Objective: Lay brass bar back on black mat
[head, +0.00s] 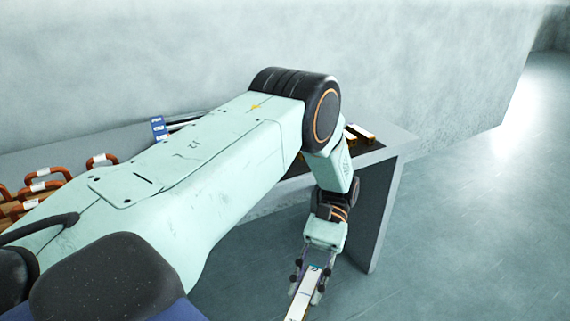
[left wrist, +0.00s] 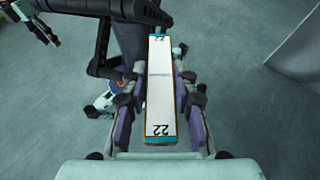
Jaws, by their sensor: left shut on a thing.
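My left gripper (head: 309,282) hangs low at the lower middle of the head view, in front of the table and below its top. It is shut on a brass bar (head: 302,300) with a white label on its upper face. In the left wrist view the bar (left wrist: 161,85) lies lengthwise between the two fingers, with "22" printed at each end and brass-coloured edges. The black mat (head: 366,149) shows as a dark patch on the table's right end, partly hidden by my left arm.
Other brass bars (head: 361,132) with white labels lie on the mat. Orange-handled items (head: 101,160) and a blue labelled thing (head: 158,127) are on the left of the table (head: 398,140). A wall stands behind. The floor right of the table is clear.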

